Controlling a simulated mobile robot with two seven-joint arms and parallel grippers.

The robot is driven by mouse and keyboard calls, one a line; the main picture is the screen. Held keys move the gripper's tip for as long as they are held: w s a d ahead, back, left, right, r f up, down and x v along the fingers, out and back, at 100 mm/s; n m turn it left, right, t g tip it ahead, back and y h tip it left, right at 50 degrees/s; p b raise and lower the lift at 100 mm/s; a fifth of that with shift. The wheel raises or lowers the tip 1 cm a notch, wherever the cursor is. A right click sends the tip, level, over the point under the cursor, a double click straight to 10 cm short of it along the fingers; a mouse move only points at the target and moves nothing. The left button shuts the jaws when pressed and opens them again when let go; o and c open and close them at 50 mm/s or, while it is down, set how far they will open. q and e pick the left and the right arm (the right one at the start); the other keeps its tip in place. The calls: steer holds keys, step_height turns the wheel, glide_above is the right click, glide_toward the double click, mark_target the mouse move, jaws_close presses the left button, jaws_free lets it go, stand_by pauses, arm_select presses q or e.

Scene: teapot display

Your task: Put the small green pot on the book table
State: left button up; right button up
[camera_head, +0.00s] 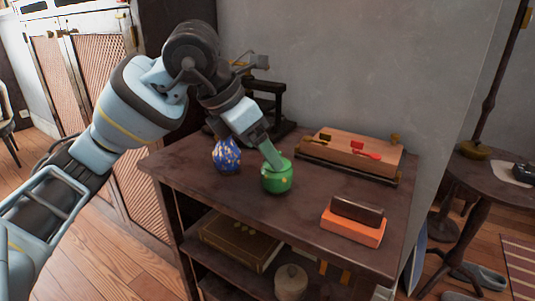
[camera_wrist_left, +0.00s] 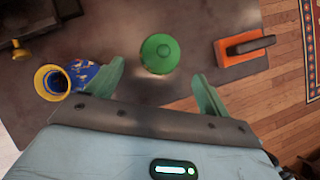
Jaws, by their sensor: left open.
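The small green pot (camera_head: 277,178) stands upright on the dark wooden top of a shelf unit (camera_head: 235,197). The top very likely is the book table, as books lie on the shelf below. My left gripper (camera_head: 270,155) is above and at the pot in the head view. Its green fingers (camera_wrist_left: 160,88) are spread open with nothing between them. Contact with the pot cannot be told. My right gripper is in neither view.
A blue patterned vase (camera_head: 227,156) with a yellow rim (camera_wrist_left: 50,82) stands close left of the pot. An orange block with a dark top (camera_head: 354,222) lies right. A long wooden box (camera_head: 352,157) lies behind, near the wall. A round side table (camera_head: 500,182) stands at right.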

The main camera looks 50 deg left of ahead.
arm_select(q)
steer(key=shift+p+v, duration=0.5)
steer(key=shift+v, duration=1.35)
